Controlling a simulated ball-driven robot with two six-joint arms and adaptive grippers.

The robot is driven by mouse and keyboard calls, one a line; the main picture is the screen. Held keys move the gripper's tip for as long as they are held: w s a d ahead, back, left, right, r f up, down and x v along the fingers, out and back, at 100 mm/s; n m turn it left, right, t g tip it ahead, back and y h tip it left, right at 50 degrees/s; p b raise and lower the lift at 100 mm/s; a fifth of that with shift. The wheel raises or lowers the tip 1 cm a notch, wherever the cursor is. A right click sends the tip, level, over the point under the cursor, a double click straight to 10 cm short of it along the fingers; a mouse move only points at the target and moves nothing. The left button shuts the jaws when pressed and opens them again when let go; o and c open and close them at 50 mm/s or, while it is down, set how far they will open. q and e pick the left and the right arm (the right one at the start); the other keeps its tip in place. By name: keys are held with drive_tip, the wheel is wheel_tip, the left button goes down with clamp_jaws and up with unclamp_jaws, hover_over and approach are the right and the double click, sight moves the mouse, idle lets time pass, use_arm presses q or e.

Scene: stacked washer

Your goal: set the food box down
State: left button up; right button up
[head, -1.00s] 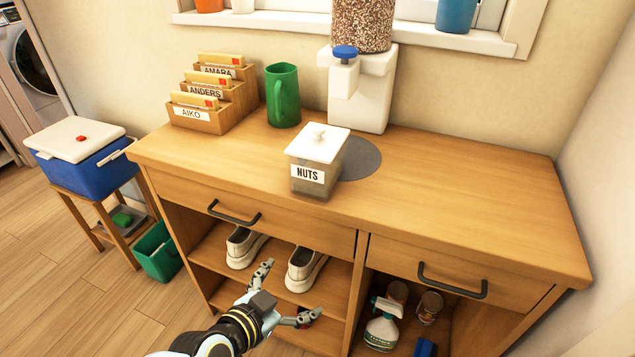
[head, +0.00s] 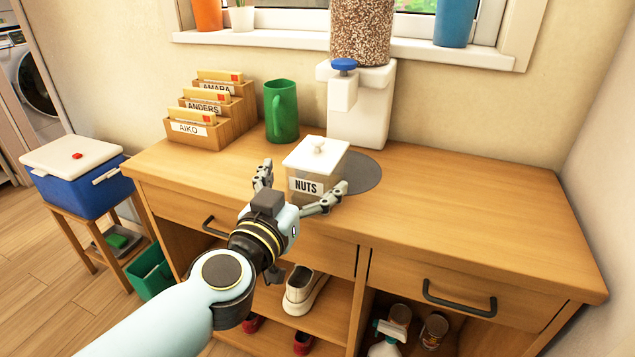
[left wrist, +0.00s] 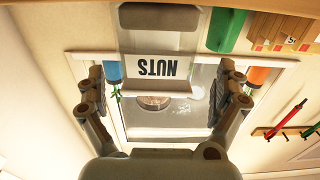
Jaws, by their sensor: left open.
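The food box (head: 318,158), a clear container with a white knobbed lid and a NUTS label, stands upright on the wooden counter. It overlaps the left part of a dark grey disc (head: 366,175). My left gripper (head: 297,184) is open at the front of the box, one finger towards its left side and one near its front right corner. In the left wrist view the box (left wrist: 158,40) appears upside down between the spread fingers (left wrist: 163,85). I cannot tell whether either finger touches it. My right gripper is out of view.
A white dispenser (head: 362,110) stands behind the disc. A green pitcher (head: 281,112) and a letter sorter (head: 205,120) stand at the back left. The counter's right side (head: 480,205) is clear. Below are drawers with dark handles (head: 458,300) and open shelves with shoes (head: 303,290).

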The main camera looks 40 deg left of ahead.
use_arm(q)
drive_tip(key=x, duration=0.4)
drive_tip(key=shift+w+d+r, duration=0.1)
drive_tip(key=shift+w+d, duration=0.05)
drive_tip(key=c, duration=1.5)
drive_tip(key=shift+r, duration=0.15)
wheel_tip(320, 180, up, 28)
drive_tip(key=p, duration=2.6)
drive_tip(key=shift+c, duration=0.3)
